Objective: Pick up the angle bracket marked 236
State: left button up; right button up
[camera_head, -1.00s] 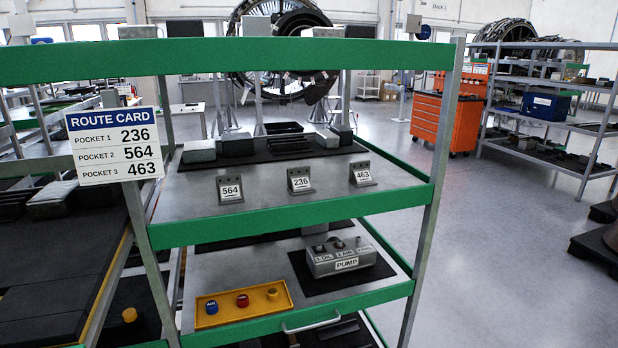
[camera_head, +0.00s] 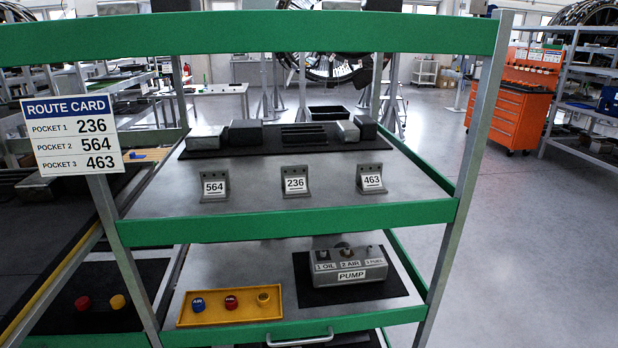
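The angle bracket marked 236 (camera_head: 295,183) stands on the grey upper shelf of the green-edged rack, near its front. It is a small grey bracket with a white label. The bracket marked 564 (camera_head: 214,186) stands to its left and the bracket marked 463 (camera_head: 372,180) to its right, both apart from it. The route card (camera_head: 72,134) hangs at the rack's left post and lists pocket 1 as 236, pocket 2 as 564 and pocket 3 as 463. Neither of my grippers shows in the head view.
A green front rail (camera_head: 290,223) edges the shelf, and a green top beam (camera_head: 250,36) crosses above. Grey and black blocks sit on a dark mat behind the brackets. Below are a yellow tray (camera_head: 230,317) and a pump unit (camera_head: 347,266). Open floor (camera_head: 540,240) lies to the right.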

aim_at(295, 179)
jog(key=i+l, duration=0.15)
jog(key=l, duration=0.25)
jog(key=i+l+u, duration=0.1)
jog(key=l, duration=0.3)
jog(key=i+l, duration=0.15)
jog(key=l, duration=0.25)
